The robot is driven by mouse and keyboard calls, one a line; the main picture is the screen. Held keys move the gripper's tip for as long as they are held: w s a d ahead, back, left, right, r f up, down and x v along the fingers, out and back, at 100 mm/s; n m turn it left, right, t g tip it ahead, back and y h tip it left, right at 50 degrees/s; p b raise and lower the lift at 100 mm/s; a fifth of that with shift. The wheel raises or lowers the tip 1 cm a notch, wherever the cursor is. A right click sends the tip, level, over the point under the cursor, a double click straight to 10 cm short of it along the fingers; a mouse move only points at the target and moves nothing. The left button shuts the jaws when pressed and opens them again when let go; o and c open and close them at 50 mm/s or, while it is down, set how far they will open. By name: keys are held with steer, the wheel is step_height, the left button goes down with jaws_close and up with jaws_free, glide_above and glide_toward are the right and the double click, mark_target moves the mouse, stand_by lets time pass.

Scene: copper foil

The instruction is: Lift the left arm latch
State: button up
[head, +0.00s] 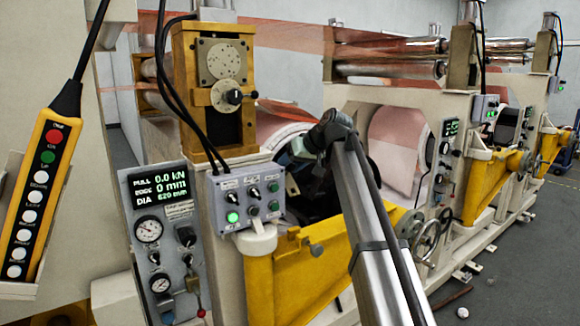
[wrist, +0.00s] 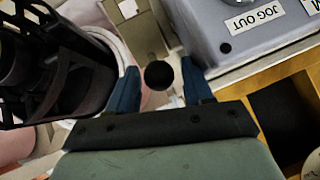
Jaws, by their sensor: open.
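In the wrist view my gripper (wrist: 160,82) is open, with one blue finger on each side of a round black knob (wrist: 159,74). Gaps show between the knob and both fingers. The knob looks like the end of the left arm latch; its lever is hidden behind the knob, so I cannot tell its angle. In the head view my gripper (head: 298,150) is partly in sight at the end of my arm, just right of the grey button box. The latch cannot be made out there.
The grey button box (head: 247,200) stands close beside my gripper; its corner (wrist: 235,45) shows in the wrist view. A yellow arm (head: 290,275) lies below. A dark cylindrical part (wrist: 50,75) is at the left of the wrist view. A handwheel (head: 427,233) stands to the right.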

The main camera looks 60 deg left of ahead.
mark_target(289, 189)
steer(key=shift+s+d+f, duration=0.15)
steer(key=shift+d+f, duration=0.05)
steer(key=shift+d, duration=0.05)
